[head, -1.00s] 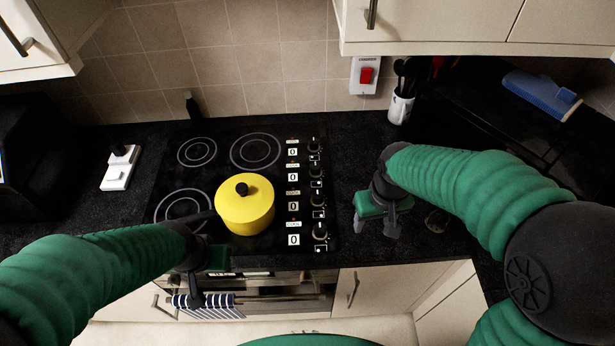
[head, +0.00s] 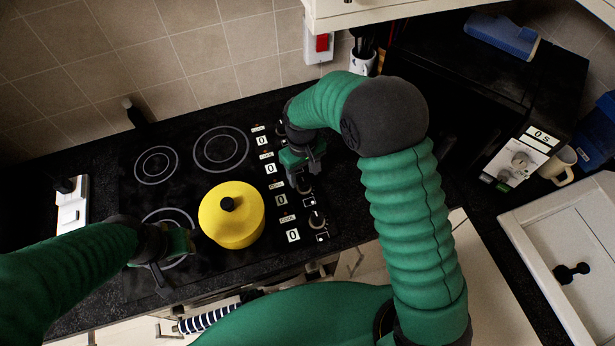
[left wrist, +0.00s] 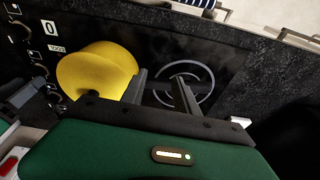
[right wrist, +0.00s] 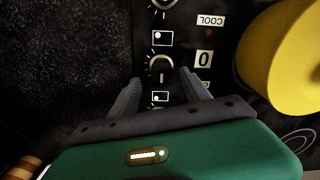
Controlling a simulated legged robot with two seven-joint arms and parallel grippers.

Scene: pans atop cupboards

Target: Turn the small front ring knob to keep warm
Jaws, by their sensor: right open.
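A column of black control knobs runs along the hob's right edge, each with a small ring diagram and a "0" display. The front knob (head: 316,218) has a "COOL" label beside it. My open right gripper (head: 303,176) is over the column, just behind that knob. In the right wrist view its fingers (right wrist: 160,88) point toward the second knob from the front (right wrist: 160,65), with no visible grip; the front knob (right wrist: 162,4) is at the top edge. My left gripper (head: 165,262) is open and empty near the hob's front left; its parted fingers show in the left wrist view (left wrist: 158,88).
A yellow lidded pan (head: 231,214) stands on the hob's front right and hides the ring below. Bare rings (head: 156,164) lie behind and left of it. A white panel with a dial (head: 520,160) and a mug (head: 558,165) are at the right.

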